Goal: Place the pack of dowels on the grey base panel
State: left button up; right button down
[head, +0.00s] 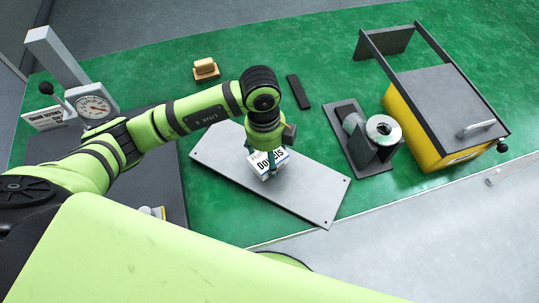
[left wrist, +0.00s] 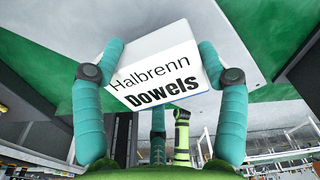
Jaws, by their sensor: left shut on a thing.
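The pack of dowels (head: 268,161) is a small white box with dark "Dowels" lettering. In the head view it is at the grey base panel (head: 310,193), over its middle part. My left gripper (head: 266,150) is shut on the pack from above, and the arm hides part of it. I cannot tell whether the pack touches the panel. My right gripper is not in view.
A yellow cabinet (head: 425,125) with a grey top stands at the right. A grey machine part (head: 375,140) on a dark plate stands beside the panel. A dark bar (head: 298,92) and a wooden block (head: 206,69) lie behind. A dial gauge (head: 94,107) is at the left.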

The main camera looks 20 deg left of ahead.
pick_arm(q)
jog(key=shift+f, duration=0.95)
jog(key=o, duration=1.2)
jog(key=shift+o, duration=0.4)
jog(key=shift+r, duration=0.1)
jog(key=r, duration=0.4)
jog(key=r+b, duration=0.1)
jog(key=r, duration=0.3)
jog(key=a+r, duration=0.1)
jog(key=r, duration=0.3)
jog(key=shift+w, duration=0.25)
jog(key=shift+f, duration=0.1)
